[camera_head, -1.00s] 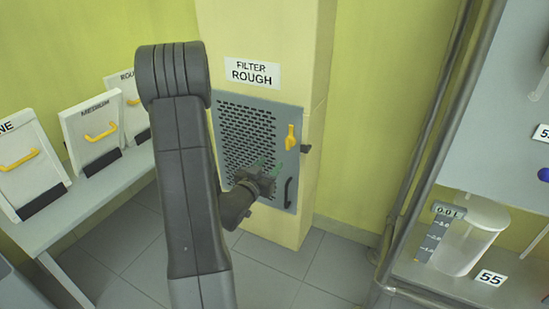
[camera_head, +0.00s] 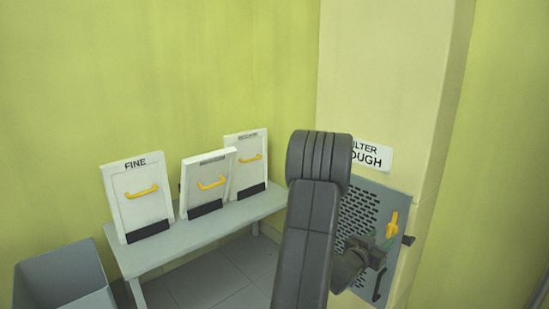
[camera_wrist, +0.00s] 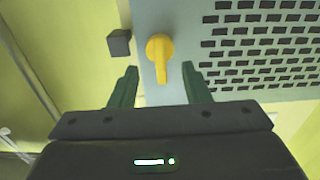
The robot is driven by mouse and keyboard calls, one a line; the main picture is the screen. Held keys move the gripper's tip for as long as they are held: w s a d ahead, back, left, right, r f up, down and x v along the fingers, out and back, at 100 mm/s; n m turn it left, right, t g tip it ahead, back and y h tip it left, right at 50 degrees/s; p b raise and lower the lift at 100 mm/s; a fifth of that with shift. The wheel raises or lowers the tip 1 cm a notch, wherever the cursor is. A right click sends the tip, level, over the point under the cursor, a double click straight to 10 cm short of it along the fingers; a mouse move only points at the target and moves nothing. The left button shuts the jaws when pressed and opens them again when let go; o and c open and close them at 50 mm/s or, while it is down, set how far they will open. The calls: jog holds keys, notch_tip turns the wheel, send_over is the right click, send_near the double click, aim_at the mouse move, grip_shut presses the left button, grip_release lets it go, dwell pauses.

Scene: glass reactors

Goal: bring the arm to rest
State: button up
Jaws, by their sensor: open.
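My gripper (camera_wrist: 158,88) is open and empty in the wrist view. Its two green fingers stand apart, with the yellow latch (camera_wrist: 159,55) of the grey filter panel (camera_wrist: 185,20) showing beyond and between them. I cannot tell whether they touch the latch. In the head view my arm reaches down in front of the panel (camera_head: 362,212), and my gripper (camera_head: 374,240) is at its lower part, below the yellow latch (camera_head: 391,224). My arm hides the left part of the panel and of the FILTER ROUGH label (camera_head: 372,155).
A grey bench (camera_head: 205,233) along the left wall bears three white filter panels with yellow handles, the left one marked FINE (camera_head: 140,195). A grey bin (camera_head: 62,280) stands at lower left. The panel is set in a yellow column (camera_head: 385,75). Open floor shows by the bench.

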aim_at(389, 232)
jog(key=x, duration=0.5)
jog(key=shift+w+d+b, duration=0.15)
jog(key=shift+d+b, duration=0.05)
jog(key=shift+b, duration=0.15)
jog(key=p+v, duration=0.2)
jog(key=v, duration=1.2)
jog(key=b+x, duration=0.2)
jog(key=x, duration=1.2)
jog(key=shift+f, duration=0.1)
jog(key=shift+m, duration=0.3)
jog(key=m+b, duration=0.2)
jog(key=m, duration=0.4)
jog(key=p+v, duration=0.2)
jog(key=v, duration=1.2)
jog(key=shift+d, duration=0.1)
